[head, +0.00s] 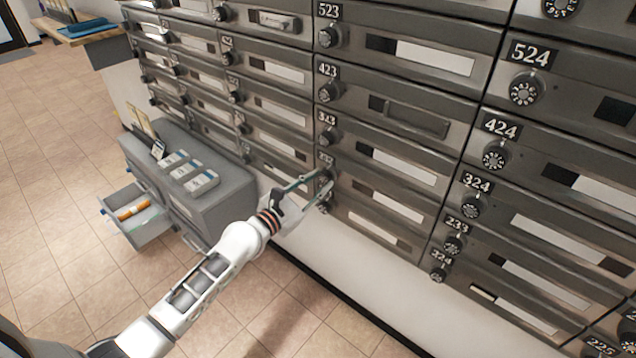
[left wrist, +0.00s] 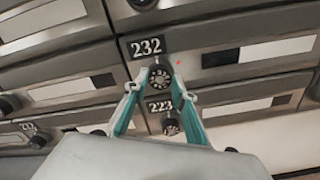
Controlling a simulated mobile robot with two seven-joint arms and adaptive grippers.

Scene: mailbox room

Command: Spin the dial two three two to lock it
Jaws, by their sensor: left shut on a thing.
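The mailbox labelled 232 has a black round dial with white numbers, seen in the left wrist view (left wrist: 161,77) just below its number plate (left wrist: 146,47). My left gripper (head: 324,182) reaches in from the lower left in the head view. In the left wrist view its two teal-lined fingers (left wrist: 160,88) sit one on each side of the 232 dial, shut on it. In the head view the fingers partly hide this dial. The 223 dial (left wrist: 171,127) sits just below, between the fingers. My right gripper is not in view.
Mailbox 323 with its dial (head: 328,136) is directly above. A grey cabinet (head: 215,205) with an open drawer (head: 150,229) stands left of my arm, with several small boxes (head: 190,172) on top. Tiled floor (head: 60,190) is clear at the left.

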